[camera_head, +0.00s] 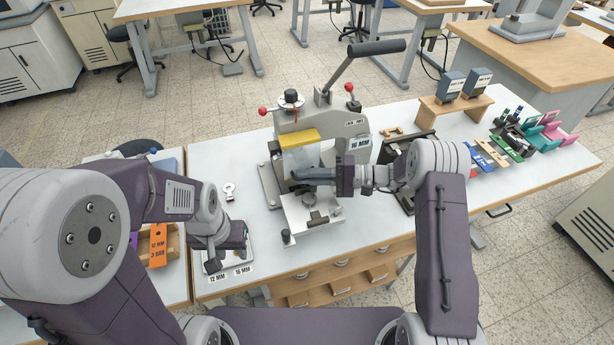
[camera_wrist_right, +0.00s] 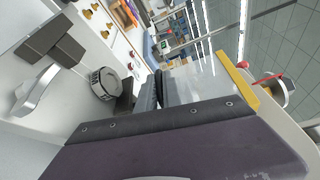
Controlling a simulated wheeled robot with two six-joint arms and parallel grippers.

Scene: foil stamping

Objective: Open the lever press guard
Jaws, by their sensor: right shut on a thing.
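The lever press (camera_head: 345,130) stands on the white bench with its dark-gripped lever (camera_head: 365,50) raised toward the back right. Its guard is a clear panel (camera_head: 300,157) with a yellow top edge (camera_head: 299,138), hanging in front of the press opening. My right gripper (camera_head: 308,174) reaches in from the right at the guard's lower part and is shut on it. The right wrist view also shows the clear guard panel (camera_wrist_right: 200,82) beside the dark fingers (camera_wrist_right: 152,97); the exact contact is partly hidden. My left gripper (camera_head: 226,262) hangs over a small tray at the bench's front left; its finger gap is unclear.
A round dark knob (camera_wrist_right: 104,84) is near the right fingers. Plates marked 12 MM and 16 MM (camera_head: 242,270) lie below my left gripper. A wooden stand (camera_head: 455,107) and coloured holders (camera_head: 545,130) are at right. A small metal tool (camera_head: 229,191) lies left of the press.

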